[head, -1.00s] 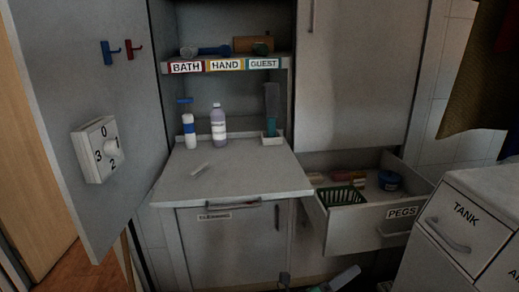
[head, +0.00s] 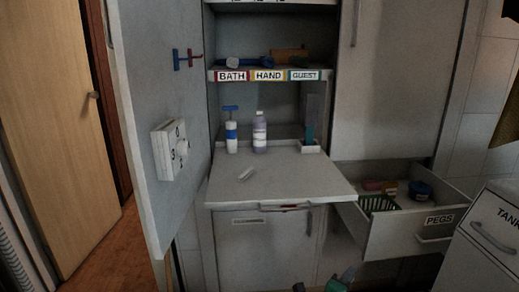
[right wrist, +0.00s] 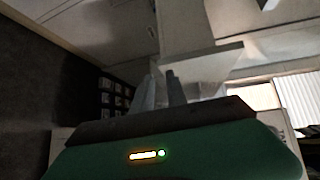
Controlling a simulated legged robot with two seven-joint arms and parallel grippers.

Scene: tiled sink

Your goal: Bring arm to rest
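My right gripper (head: 342,280) shows only in part at the bottom edge of the head view, low in front of the cabinet and left of the open drawer. In the right wrist view its two fingers (right wrist: 161,90) stand a little apart beyond the green hand, with nothing seen between them. My left gripper is not clearly seen. A small dark piece at the bottom edge of the head view is too cut off to identify.
The fold-down shelf (head: 280,185) juts out with a white bottle (head: 231,138), a purple bottle (head: 260,133) and a small pale item (head: 246,173). The PEGS drawer (head: 405,236) is open on the right. A grey door (head: 165,215) stands open on the left.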

